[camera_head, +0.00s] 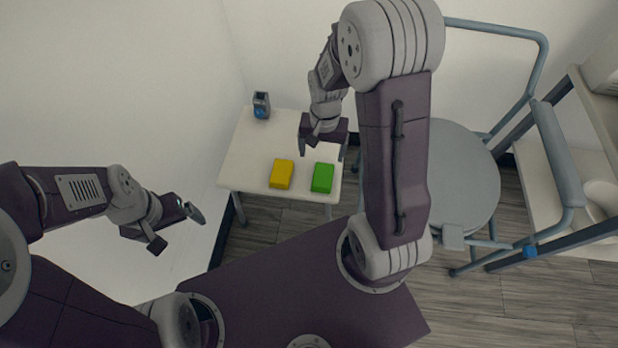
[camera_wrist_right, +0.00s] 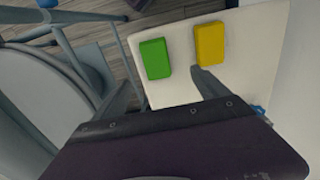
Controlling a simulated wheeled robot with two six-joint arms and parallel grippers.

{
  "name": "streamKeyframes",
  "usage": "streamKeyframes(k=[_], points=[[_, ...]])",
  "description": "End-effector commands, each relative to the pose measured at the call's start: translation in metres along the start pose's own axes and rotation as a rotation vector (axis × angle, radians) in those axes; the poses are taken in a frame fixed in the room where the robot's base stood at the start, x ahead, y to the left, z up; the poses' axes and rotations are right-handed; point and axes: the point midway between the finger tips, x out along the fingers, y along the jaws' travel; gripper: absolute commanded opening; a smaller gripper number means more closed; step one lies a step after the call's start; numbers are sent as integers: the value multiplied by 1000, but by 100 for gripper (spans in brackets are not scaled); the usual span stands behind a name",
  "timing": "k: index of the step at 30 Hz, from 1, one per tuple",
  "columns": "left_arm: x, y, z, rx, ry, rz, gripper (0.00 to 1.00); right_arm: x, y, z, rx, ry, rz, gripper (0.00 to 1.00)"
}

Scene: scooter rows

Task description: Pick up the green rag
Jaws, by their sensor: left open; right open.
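The green rag (camera_head: 322,178) is a small green block-like piece lying near the front right corner of a small white table (camera_head: 248,155). It also shows in the right wrist view (camera_wrist_right: 155,59), ahead of the fingers and apart from them. My right gripper (camera_head: 323,150) is open and empty over the table, just behind the green rag in the head view. Its two fingers show in the right wrist view (camera_wrist_right: 164,88). My left gripper (camera_head: 176,228) is open and empty, to the left of the table and away from the rag.
A yellow block-like piece (camera_head: 281,174) lies left of the green rag with a gap between. A small dark and blue object (camera_head: 261,105) stands at the table's back left corner. A grey-blue chair (camera_head: 455,175) stands right of the table, and a shelf (camera_head: 545,165) is further right.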

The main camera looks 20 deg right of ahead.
Motion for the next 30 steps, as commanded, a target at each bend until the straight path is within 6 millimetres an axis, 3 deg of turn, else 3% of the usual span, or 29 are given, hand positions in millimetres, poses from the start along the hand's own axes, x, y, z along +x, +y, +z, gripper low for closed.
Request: streamKeyframes(k=[1, 3, 6, 13, 19, 25, 30], points=[[21, 0, 2, 0, 0, 0, 93, 23, 2, 1, 4, -7, 4, 85], [31, -1, 4, 0, -1, 0, 93, 35, 4, 2, 8, -14, 7, 85], [39, -1, 4, 0, 0, 0, 93, 46, 6, 3, 13, -19, 9, 85], [42, -1, 4, 0, 0, 0, 93, 49, 6, 3, 15, -19, 9, 85], [65, -1, 7, 0, 0, 0, 93, 83, 7, 3, 15, -20, 10, 85], [68, -1, 7, 0, 0, 0, 93, 89, 7, 3, 15, -19, 9, 85], [96, -2, 10, 0, 0, 0, 93, 121, 6, 0, 15, -18, 9, 85]])
